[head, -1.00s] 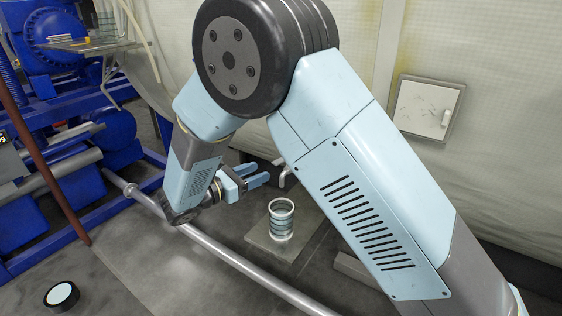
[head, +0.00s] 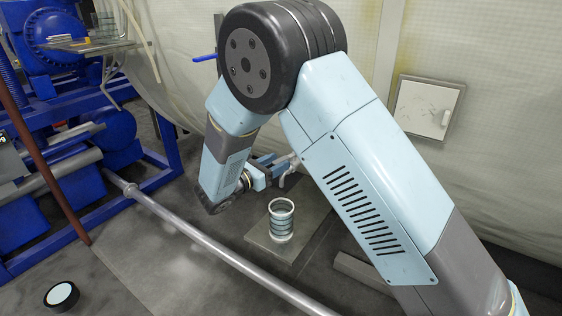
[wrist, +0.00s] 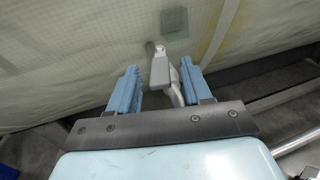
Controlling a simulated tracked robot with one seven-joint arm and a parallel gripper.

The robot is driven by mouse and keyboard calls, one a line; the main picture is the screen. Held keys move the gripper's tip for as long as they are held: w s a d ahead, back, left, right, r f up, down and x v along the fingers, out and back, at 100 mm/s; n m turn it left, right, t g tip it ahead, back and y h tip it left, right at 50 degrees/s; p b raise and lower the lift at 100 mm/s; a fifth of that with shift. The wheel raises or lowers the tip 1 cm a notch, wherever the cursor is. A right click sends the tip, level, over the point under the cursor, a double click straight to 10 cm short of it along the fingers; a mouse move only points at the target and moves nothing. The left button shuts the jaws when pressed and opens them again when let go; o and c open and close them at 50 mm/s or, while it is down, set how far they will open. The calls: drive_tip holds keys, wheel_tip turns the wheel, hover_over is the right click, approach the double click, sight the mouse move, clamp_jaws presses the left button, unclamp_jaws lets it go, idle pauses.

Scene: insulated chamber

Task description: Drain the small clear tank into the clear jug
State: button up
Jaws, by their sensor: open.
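A clear cylindrical vessel with rings, which looks like the clear jug (head: 282,220), stands upright on a grey slab below a pale curved spout (head: 287,176). My gripper (head: 274,166) is at the spout's height, just behind and left of the vessel's top. In the wrist view my gripper (wrist: 158,90) is open, with a flat pale grey handle (wrist: 160,68) between its two blue fingers. I cannot tell whether they touch it. A bent pipe (wrist: 177,88) shows beside the handle. I cannot make out the small clear tank for certain; my arm hides much of the area above the spout.
The grey slab (head: 262,244) lies on the floor. A long metal pipe (head: 200,241) runs in front of it. Blue machinery (head: 60,35) fills the left. A black-and-white round object (head: 61,296) lies at lower left. A blue lever (head: 205,58) shows beside my arm.

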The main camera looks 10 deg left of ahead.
sight(285, 158)
drive_tip(key=shift+x, duration=1.2)
clamp_jaws()
